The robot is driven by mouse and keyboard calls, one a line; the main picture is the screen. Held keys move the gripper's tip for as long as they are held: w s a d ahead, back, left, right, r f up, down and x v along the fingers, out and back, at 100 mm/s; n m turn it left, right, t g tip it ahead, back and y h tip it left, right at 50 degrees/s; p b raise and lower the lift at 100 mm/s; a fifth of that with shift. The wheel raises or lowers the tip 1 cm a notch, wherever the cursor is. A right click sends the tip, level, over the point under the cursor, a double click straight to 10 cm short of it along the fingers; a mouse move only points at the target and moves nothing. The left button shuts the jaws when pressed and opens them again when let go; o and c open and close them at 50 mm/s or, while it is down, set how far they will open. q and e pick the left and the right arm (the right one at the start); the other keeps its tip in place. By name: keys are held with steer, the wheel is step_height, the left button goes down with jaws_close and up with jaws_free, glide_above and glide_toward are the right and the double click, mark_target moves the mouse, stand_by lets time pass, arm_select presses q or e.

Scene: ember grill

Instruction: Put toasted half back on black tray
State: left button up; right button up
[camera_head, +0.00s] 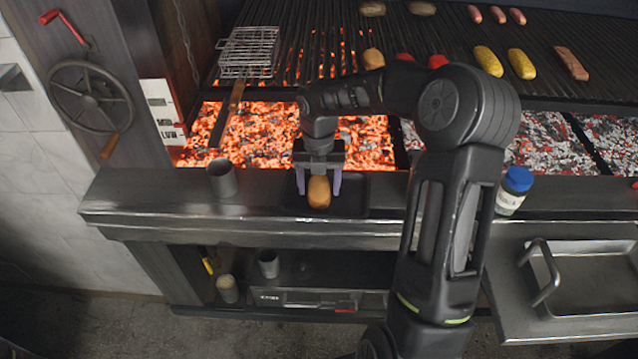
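A golden-brown toasted half (319,194) is at the black tray (352,197) on the metal ledge in front of the coals. My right gripper (319,186) points down over the tray, with one purple finger on each side of the half. Small gaps show between the fingers and the half, so the gripper looks open around it. The half appears to rest on the tray, though its underside is hidden. My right arm hides part of the ledge and grill to the right. My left gripper is not in view.
A metal cup (222,180) stands left of the tray. A blue-capped jar (514,190) stands on the ledge at right. Glowing coals (255,135) lie behind the ledge. A wire basket (249,52), corn (488,61) and sausages are on the grill. A steel pan (590,280) is at lower right.

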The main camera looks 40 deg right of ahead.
mark_target(319, 186)
steer(key=shift+o, duration=1)
steer(key=shift+r, duration=0.1)
step_height(319, 186, up, 12)
stand_by(0.4)
